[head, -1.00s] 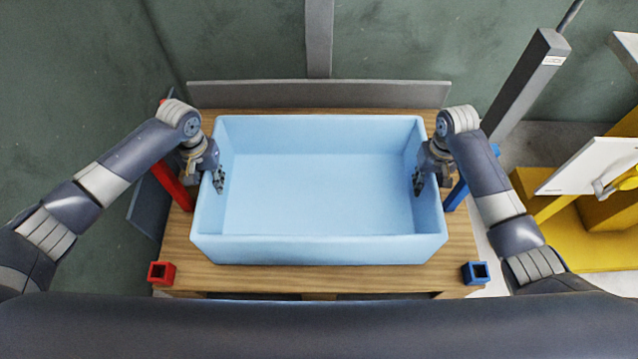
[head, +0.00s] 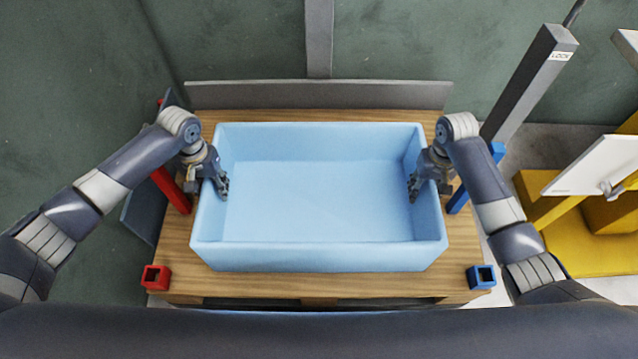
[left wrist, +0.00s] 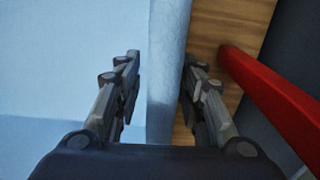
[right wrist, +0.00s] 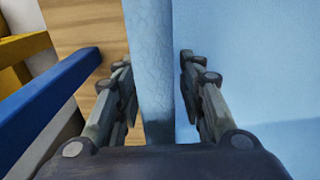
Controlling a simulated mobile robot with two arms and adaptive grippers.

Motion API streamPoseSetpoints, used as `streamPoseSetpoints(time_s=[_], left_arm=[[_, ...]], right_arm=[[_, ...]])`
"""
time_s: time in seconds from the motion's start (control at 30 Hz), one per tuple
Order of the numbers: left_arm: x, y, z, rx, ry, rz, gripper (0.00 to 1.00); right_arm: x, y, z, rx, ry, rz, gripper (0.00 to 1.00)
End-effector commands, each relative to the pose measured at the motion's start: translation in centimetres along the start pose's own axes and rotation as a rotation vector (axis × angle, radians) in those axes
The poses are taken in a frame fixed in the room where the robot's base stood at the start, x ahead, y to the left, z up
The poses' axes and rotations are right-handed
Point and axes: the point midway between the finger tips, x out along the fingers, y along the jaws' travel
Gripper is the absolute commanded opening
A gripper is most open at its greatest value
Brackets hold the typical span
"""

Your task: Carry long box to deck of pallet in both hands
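The long box (head: 318,257) is a light blue open-topped tub, empty and level. It is over the wooden deck of the pallet (head: 180,260) and appears to rest on it; its underside is hidden. My left gripper (head: 216,184) straddles the box's left end wall, one finger inside and one outside. In the left wrist view (left wrist: 160,85) its fingers are apart, with a gap between the inner finger and the wall. My right gripper (head: 418,184) straddles the right end wall the same way. The right wrist view (right wrist: 155,85) shows its fingers open, with a small gap at the inner finger.
Red corner posts (head: 156,277) stand on the pallet's left side and blue ones (head: 481,276) on its right. A grey board (head: 318,95) runs behind the pallet. A grey column (head: 530,85) and yellow equipment (head: 595,240) stand to the right. Bare deck shows around the box.

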Motion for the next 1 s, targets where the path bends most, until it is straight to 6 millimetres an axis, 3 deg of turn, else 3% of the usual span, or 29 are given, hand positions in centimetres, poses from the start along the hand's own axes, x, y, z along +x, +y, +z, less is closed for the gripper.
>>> streamPoseSetpoints(time_s=[0.17,0.6,0.83,1.0], left_arm=[[-2.0,0.0,-0.2,0.001,0.004,0.002,0.36],[-10.5,0.0,-0.1,0.0,0.003,0.002,0.36],[-11.9,0.0,0.0,0.0,0.001,0.0,0.36],[-12.0,0.0,0.0,0.0,0.001,0.001,0.36]], right_arm=[[0.0,0.0,0.0,0.0,0.0,0.001,0.36],[0.0,0.1,0.0,0.0,0.0,0.001,0.36],[-0.5,0.1,-0.1,0.0,0.002,0.0,0.36],[-3.2,0.1,-0.1,-0.001,0.005,0.0,0.36]])
